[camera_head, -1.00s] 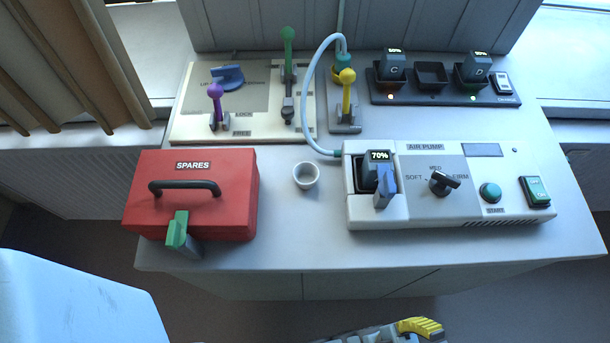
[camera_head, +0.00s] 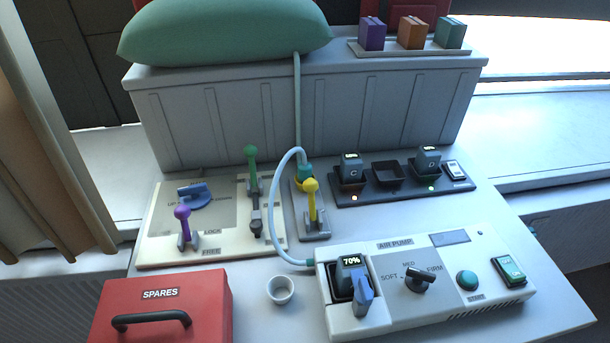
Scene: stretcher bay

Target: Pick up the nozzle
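A pale blue hose (camera_head: 279,195) rises from the left end of the air pump (camera_head: 470,300) and arches over to a teal fitting (camera_head: 304,172), which appears to be the nozzle. The fitting sits at the back of a grey plate, on or in a yellow ring-like part. A yellow-knobbed lever (camera_head: 312,205) stands just in front of it and hides part of the plate. A green tube (camera_head: 298,100) runs down from the green cushion (camera_head: 225,30) towards the same spot; how they join is too small to tell. My gripper is not in view.
A red SPARES box (camera_head: 165,290) stands front left, with a small white cup (camera_head: 280,290) to its right. A panel with purple (camera_head: 183,222) and green (camera_head: 252,165) levers lies left of the nozzle. A charger (camera_head: 400,182) lies right. Coloured blocks (camera_head: 411,33) sit on the back ledge.

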